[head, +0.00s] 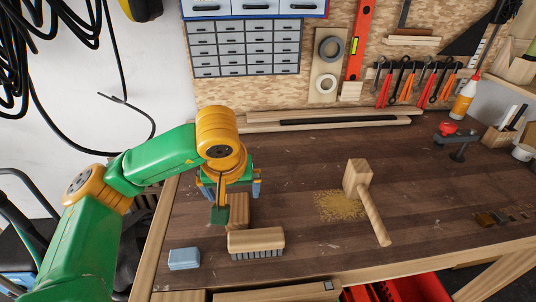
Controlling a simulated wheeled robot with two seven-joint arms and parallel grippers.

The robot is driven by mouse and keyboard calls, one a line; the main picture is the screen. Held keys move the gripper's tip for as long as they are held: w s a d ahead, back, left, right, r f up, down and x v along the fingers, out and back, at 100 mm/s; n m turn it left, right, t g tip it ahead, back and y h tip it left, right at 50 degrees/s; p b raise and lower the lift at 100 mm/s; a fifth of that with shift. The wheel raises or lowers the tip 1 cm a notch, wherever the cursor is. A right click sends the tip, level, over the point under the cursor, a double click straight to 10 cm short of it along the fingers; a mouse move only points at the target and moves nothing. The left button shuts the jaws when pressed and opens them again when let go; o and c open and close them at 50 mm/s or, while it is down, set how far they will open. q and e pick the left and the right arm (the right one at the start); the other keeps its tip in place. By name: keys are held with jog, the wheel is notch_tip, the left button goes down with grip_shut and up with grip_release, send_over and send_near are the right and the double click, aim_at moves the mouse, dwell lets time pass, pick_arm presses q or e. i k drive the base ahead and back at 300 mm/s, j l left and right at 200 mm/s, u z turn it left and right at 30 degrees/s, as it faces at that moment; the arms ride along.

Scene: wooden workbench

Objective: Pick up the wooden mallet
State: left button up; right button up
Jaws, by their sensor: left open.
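The wooden mallet (371,208) lies on the workbench right of the middle. Its blocky head is toward the back and its handle slants toward the front right. It is beside a patch of sawdust (338,206). My left gripper (232,194) is above the left part of the bench, well to the left of the mallet and apart from it. Its fingers are spread open and point down. My right gripper is not in view.
A wooden brush (256,240) and a blue-grey block (184,258) lie in front. A red-topped clamp (455,132) is at the back right. Bench between gripper and mallet is mostly clear.

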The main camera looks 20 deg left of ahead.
aim_at(357, 175)
jog(key=k, duration=1.5)
